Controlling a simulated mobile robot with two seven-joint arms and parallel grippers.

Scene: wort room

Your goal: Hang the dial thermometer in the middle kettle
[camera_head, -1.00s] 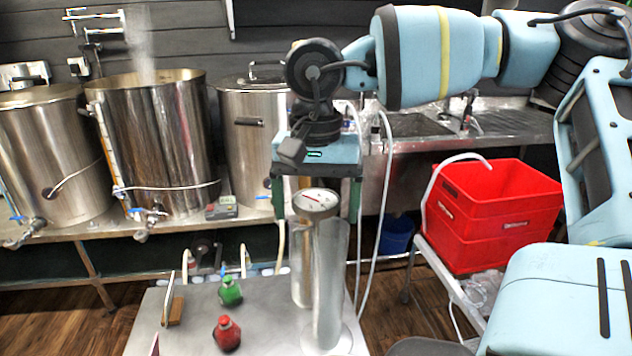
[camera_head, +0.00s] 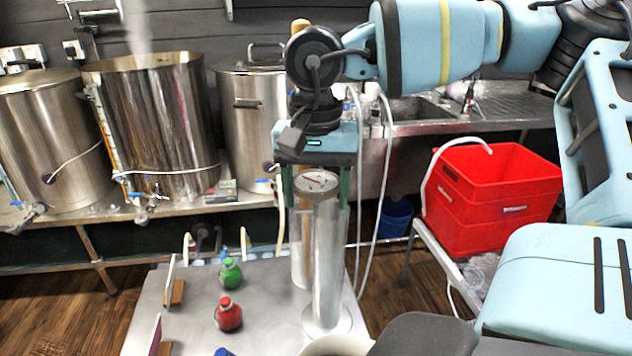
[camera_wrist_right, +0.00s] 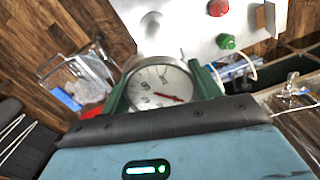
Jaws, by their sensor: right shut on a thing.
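The dial thermometer, a round white face with a red needle (camera_head: 316,182), is held by my right gripper (camera_head: 316,188). Its green fingers are on both sides of the dial, which also fills the space between the fingers in the right wrist view (camera_wrist_right: 160,90). The dial is just above a tall metal cylinder (camera_head: 327,270) on the steel cart; whether its stem is inside I cannot tell. The middle kettle (camera_head: 160,130) is open-topped and steaming, on the bench to the left, well apart from the gripper. My left gripper is not in view.
Lidded kettles stand left (camera_head: 50,140) and right (camera_head: 250,125) of the middle one. The steel cart (camera_head: 270,310) carries a green bottle (camera_head: 230,273) and a red bottle (camera_head: 228,315). A red crate (camera_head: 490,210) stands at right. Hoses hang beside the gripper.

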